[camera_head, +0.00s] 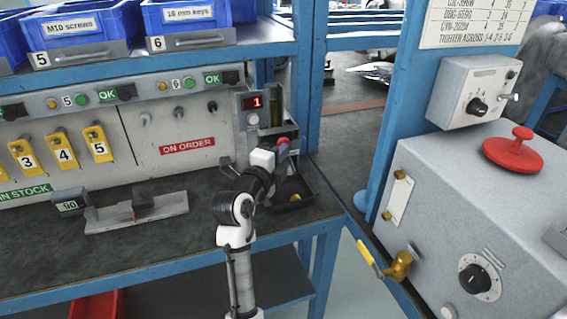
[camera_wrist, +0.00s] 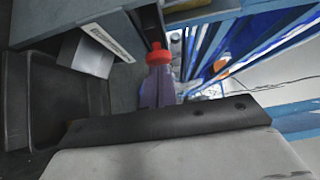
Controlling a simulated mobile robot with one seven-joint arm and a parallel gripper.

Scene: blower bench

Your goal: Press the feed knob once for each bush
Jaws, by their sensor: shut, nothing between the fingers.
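My gripper (camera_head: 283,152) is at the feeder unit at the right end of the bench; its purple fingers (camera_wrist: 156,88) are shut and empty. A red knob (camera_wrist: 157,55) is right at the fingertips in the wrist view. It also shows as a small red patch in the head view (camera_head: 284,141). I cannot tell whether the fingers touch it or how far in it is. The display (camera_head: 257,102) on the feeder unit reads 1. Below the gripper, a black tray (camera_head: 311,185) holds a small brass-coloured bush (camera_head: 295,197).
A grey stand marked 90 (camera_head: 110,220) lies on the bench at left. Yellow numbered tags (camera_head: 63,147) hang on the back panel. A blue post (camera_head: 388,120) and a grey machine with a red mushroom button (camera_head: 513,152) stand at right. Blue bins (camera_head: 185,15) sit above.

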